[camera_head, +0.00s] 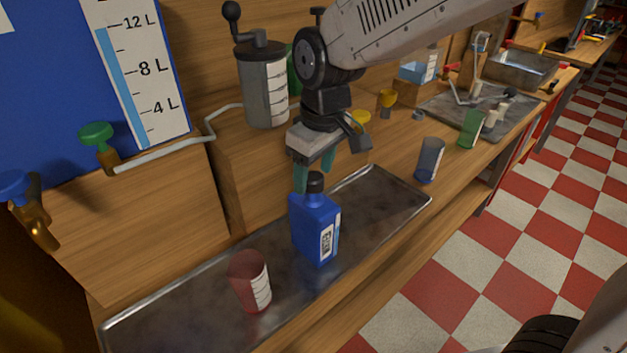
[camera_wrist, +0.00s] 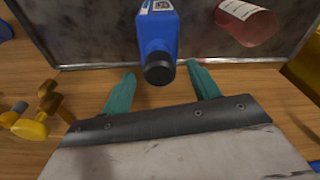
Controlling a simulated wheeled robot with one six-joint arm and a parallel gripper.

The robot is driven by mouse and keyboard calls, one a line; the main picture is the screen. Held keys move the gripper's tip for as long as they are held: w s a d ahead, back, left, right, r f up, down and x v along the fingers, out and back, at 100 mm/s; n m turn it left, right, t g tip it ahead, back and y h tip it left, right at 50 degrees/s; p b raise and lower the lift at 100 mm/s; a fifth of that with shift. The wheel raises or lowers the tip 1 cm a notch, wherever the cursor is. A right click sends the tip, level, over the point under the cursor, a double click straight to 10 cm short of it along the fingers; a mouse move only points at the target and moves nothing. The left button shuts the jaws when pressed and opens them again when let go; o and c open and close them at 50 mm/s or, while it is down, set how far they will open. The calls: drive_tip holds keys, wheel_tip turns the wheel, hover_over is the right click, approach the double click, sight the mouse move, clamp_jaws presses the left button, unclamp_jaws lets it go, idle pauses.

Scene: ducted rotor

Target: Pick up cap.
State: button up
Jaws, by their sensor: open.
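The black cap (camera_head: 315,184) sits on top of the blue bottle (camera_head: 314,229), which stands upright on the metal tray (camera_head: 384,202). In the wrist view the cap (camera_wrist: 159,68) faces me, with the blue bottle (camera_wrist: 158,30) behind it. My gripper (camera_head: 314,180) has teal fingers and is over the bottle's top. In the wrist view my gripper (camera_wrist: 162,82) is open, with one finger on each side of the cap and a gap on both sides. Nothing is held.
A red translucent cup (camera_head: 250,281) stands on the tray to the left of the bottle. A blue cup (camera_head: 429,160) and a green cup (camera_head: 471,129) stand on the counter to the right. A grey canister (camera_head: 263,88) with a crank stands behind. A green-handled pipe (camera_head: 160,156) is at left.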

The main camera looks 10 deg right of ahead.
drive_tip(key=shift+f, duration=0.35)
drive_tip(key=c, duration=1.1)
drive_tip(key=shift+o, duration=0.2)
drive_tip(key=shift+r, duration=0.15)
